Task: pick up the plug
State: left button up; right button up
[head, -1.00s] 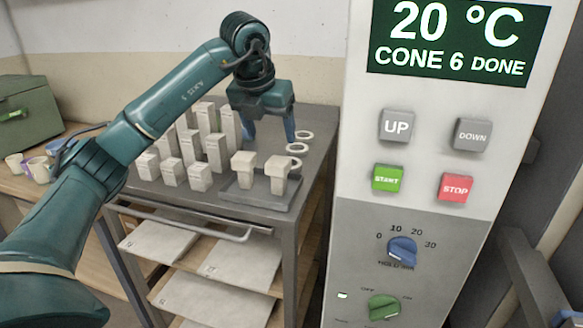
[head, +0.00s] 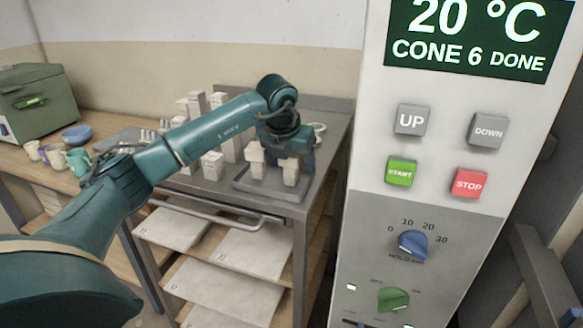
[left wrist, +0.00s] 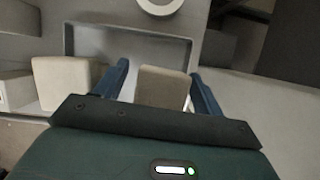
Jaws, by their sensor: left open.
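Two pale plugs with wide heads stand in a shallow grey tray (head: 250,187) on the cart top. My left gripper (head: 289,166) is over the tray, pointing down at the right plug (head: 290,176). In the left wrist view its two blue fingers (left wrist: 162,90) are open, with the right plug's pale head (left wrist: 160,86) showing between them and gaps on both sides. The left plug (head: 256,160) stands outside the fingers; it also shows in the left wrist view (left wrist: 60,80). My gripper partly hides the right plug in the head view. My right gripper is not in view.
Several pale upright blocks (head: 212,165) stand left of the tray, partly behind my arm. A white ring (left wrist: 158,4) lies beyond the tray. The kiln control panel (head: 440,150) rises at the right. Small cups (head: 55,155) and a green box (head: 38,100) are at the left.

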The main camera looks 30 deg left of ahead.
pick_arm(q)
jog(key=shift+c, duration=0.6)
jog(key=c, duration=1)
